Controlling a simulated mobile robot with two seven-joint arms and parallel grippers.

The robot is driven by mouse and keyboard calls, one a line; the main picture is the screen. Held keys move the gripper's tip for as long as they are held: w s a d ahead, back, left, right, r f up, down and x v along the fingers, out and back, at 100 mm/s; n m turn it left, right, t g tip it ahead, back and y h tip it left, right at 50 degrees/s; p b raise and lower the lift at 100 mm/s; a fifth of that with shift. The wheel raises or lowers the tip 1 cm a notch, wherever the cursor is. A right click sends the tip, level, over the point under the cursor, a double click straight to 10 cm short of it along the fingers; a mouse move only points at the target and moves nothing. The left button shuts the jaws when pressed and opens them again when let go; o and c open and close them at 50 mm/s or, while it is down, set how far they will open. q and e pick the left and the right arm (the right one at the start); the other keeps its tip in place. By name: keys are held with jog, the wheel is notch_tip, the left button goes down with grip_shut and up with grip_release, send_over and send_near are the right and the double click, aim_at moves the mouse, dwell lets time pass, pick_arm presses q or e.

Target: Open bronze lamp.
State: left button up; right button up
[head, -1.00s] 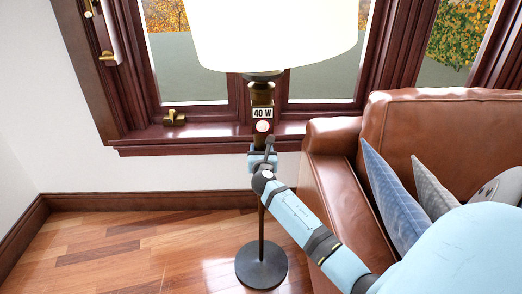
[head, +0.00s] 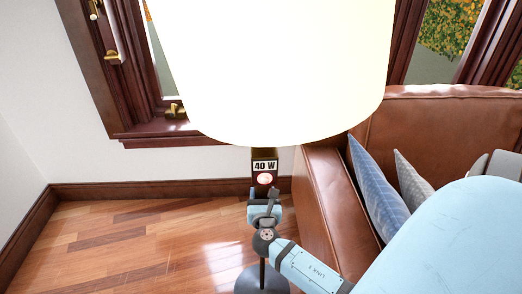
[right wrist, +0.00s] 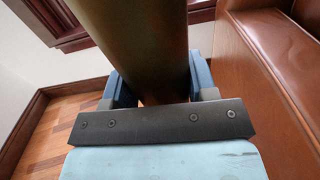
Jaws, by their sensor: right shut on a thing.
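The floor lamp has a large glowing white shade (head: 275,70), a dark bronze body with a "40 W" label (head: 265,166) and a round red button (head: 265,179) below the label. Its round dark base (head: 246,281) stands on the floor, partly hidden by my arm. My right gripper (head: 264,198) is at the lamp body just below the button. In the right wrist view its two blue fingers (right wrist: 160,82) are shut on the bronze body (right wrist: 140,45), one on each side. My left gripper is not in view.
A brown leather sofa (head: 325,190) with blue and grey pillows (head: 378,185) stands close on the right of the lamp. A dark wood window frame (head: 150,128) is behind. Wood floor (head: 140,230) is clear on the left.

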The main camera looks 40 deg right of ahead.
jog(key=p+v, duration=0.1)
jog(key=v, duration=0.8)
jog(key=shift+f, duration=0.1)
jog(key=o, duration=1.3)
jog(key=shift+w+d, duration=0.1)
